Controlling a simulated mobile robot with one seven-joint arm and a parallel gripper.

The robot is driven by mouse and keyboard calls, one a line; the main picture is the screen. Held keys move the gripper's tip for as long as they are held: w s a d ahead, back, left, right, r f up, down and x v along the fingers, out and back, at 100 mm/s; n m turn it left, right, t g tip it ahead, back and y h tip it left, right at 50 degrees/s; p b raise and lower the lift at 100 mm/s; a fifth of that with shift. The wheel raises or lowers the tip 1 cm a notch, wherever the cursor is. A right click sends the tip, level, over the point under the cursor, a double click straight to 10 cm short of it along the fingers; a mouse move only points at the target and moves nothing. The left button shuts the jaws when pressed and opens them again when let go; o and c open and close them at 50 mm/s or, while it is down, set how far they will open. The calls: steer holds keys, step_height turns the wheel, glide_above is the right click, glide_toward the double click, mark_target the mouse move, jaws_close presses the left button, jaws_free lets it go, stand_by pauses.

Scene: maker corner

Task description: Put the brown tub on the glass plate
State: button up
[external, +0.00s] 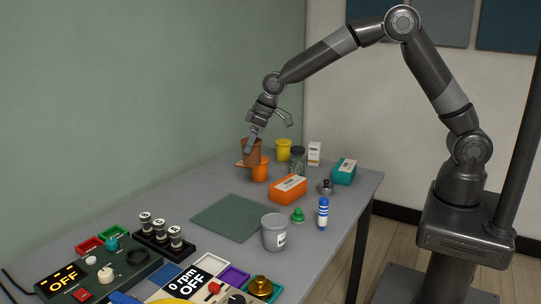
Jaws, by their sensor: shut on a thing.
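The brown tub (253,156) is upright at the far end of the table, just behind an orange cup that hides its lower part. My gripper (252,142) reaches down from above and is shut on the tub at its rim. I cannot tell whether the tub's base is clear of the table. The glass plate (238,217) is a flat greenish square lying bare on the table, nearer the camera than the tub.
The orange cup (260,172) stands close to the tub. A yellow tub (283,151), a jar (298,161) and an orange box (288,190) are to the right. A grey tub (274,233) stands by the plate's near right side. Black spools (161,231) stand left of the plate.

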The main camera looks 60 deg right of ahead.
steer(key=shift+n, duration=0.6)
steer(key=shift+s+a+f, duration=0.5)
steer(key=shift+a+f, duration=1.3)
steer(key=shift+a, duration=0.6)
steer(key=shift+s+a+f, duration=0.55)
steer(key=shift+a+f, duration=1.3)
steer(key=shift+a, duration=0.55)
steer(key=shift+s+a+f, duration=0.5)
steer(key=shift+a+f, duration=1.3)
steer(key=shift+a, duration=0.6)
steer(key=shift+f, duration=0.1)
steer(key=o, duration=1.1)
steer(key=shift+c, duration=0.2)
